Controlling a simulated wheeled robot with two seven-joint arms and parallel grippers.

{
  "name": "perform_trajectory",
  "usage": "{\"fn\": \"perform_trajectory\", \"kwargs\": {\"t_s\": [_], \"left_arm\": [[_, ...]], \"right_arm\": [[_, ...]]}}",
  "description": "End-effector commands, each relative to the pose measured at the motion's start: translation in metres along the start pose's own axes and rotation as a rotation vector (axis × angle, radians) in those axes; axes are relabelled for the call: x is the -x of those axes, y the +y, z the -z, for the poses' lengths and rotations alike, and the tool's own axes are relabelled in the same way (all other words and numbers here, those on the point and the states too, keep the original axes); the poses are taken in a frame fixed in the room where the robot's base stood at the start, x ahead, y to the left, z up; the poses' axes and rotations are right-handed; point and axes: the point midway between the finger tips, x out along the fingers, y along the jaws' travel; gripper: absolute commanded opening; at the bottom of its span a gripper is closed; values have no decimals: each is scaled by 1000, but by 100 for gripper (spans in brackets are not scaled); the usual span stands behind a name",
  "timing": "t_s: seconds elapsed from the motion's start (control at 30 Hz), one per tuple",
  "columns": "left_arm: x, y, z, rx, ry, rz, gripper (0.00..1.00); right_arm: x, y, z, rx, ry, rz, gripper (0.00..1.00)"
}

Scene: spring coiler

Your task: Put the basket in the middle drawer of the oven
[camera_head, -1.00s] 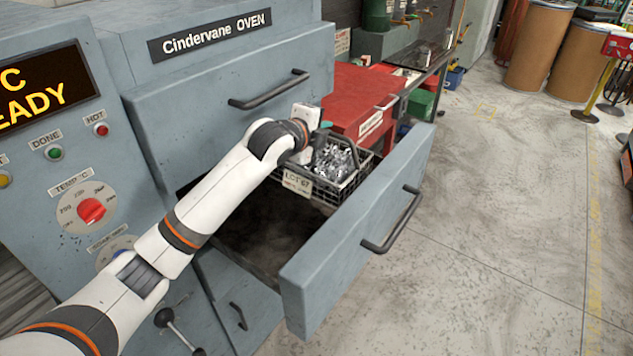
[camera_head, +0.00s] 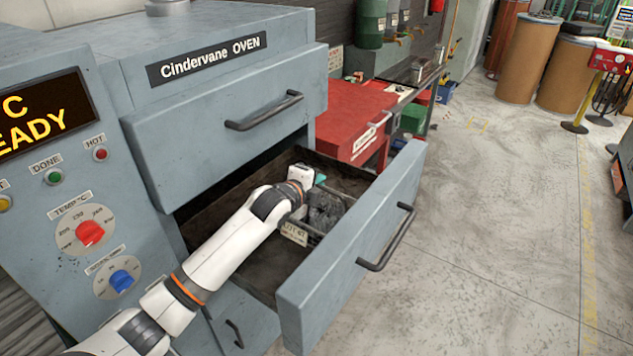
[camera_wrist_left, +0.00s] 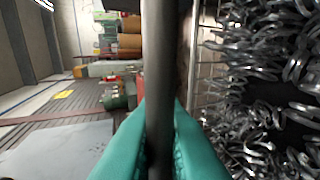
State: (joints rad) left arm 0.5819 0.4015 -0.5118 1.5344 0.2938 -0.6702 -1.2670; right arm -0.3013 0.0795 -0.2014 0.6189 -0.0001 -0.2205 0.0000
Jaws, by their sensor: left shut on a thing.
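The basket (camera_head: 325,212) is a dark wire basket of shiny metal springs with a "LOT 67" tag on its side. In the head view it is inside the pulled-out middle drawer (camera_head: 352,256), toward the drawer's far right part. I cannot tell whether it touches the drawer floor. My left gripper (camera_head: 318,184) is shut on the basket's handle; in the left wrist view teal fingers (camera_wrist_left: 160,140) close around the dark handle bar (camera_wrist_left: 158,60), with springs (camera_wrist_left: 265,80) at the right. My right gripper is not in view.
The grey oven (camera_head: 130,100) has a closed upper drawer (camera_head: 225,110) above the open one and a lower front (camera_head: 240,318) below. A red cabinet (camera_head: 352,118) stands behind the drawer. The open drawer's left part is bare. Clear floor (camera_head: 490,230) lies to the right.

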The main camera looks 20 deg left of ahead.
Motion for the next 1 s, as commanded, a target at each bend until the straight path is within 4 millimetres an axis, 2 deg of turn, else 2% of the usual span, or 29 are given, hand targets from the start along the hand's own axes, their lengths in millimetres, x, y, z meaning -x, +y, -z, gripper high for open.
{"fn": "perform_trajectory", "kwargs": {"t_s": [0.07,0.1,0.2,0.5,0.63,0.77,1.0], "left_arm": [[0,2,0,-1,0,-7,0],[0,-1,0,0,0,0,14],[0,-1,0,0,0,0,31],[0,1,0,0,0,0,31],[9,0,1,-1,1,0,31],[30,-1,1,-3,1,0,31],[80,-2,1,-3,1,1,31]], "right_arm": [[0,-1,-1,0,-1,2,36],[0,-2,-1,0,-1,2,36],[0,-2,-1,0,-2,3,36],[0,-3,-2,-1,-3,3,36],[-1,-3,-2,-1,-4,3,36],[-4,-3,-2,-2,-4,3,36],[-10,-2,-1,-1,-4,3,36]]}}
